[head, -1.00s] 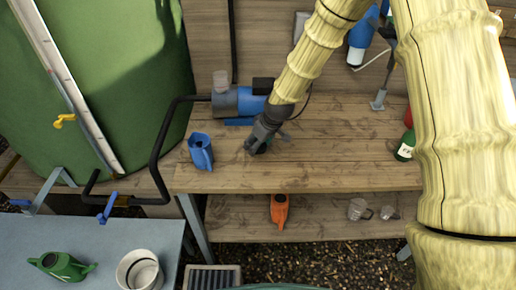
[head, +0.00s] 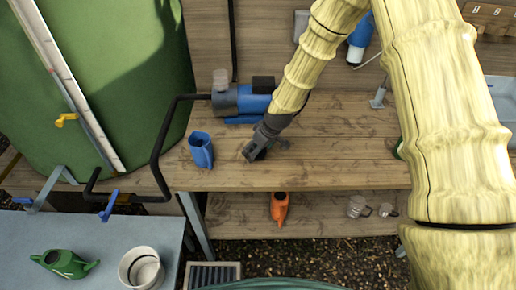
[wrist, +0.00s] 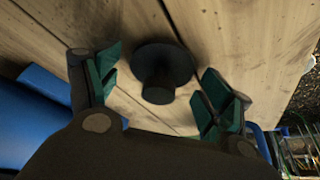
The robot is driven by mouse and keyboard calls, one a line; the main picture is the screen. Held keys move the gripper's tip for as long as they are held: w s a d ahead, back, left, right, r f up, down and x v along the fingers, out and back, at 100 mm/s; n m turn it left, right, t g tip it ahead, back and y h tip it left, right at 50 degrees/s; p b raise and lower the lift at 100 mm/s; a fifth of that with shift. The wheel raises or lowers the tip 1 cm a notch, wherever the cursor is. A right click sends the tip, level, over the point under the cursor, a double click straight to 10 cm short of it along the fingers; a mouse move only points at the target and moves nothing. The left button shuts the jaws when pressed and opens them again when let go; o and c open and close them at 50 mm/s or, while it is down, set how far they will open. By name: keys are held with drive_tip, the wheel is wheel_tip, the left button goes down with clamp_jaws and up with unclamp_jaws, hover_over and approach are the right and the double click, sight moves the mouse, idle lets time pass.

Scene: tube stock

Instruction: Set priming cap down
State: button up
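The priming cap, a black round piece with a wide disc and a narrower knob (wrist: 158,90), is on the bench planks in the wrist view. My gripper (wrist: 160,88) is open, its green-padded fingers on either side of the cap with a gap on each side. In the head view my gripper (head: 254,154) points down low over the wooden bench (head: 340,175), right of a blue jug. The cap cannot be made out there.
The blue jug (head: 201,150) stands close left of my gripper. The blue pump (head: 240,99) is behind it. A lower shelf holds an orange watering can (head: 280,207) and clear cups (head: 357,207). The bench right of my gripper is mostly clear.

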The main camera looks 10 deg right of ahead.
drive_tip(key=shift+r, duration=0.25)
drive_tip(key=b+v, duration=0.2)
drive_tip(key=v, duration=0.9)
drive_tip(key=shift+s+r, duration=0.2)
drive_tip(key=shift+r, duration=0.15)
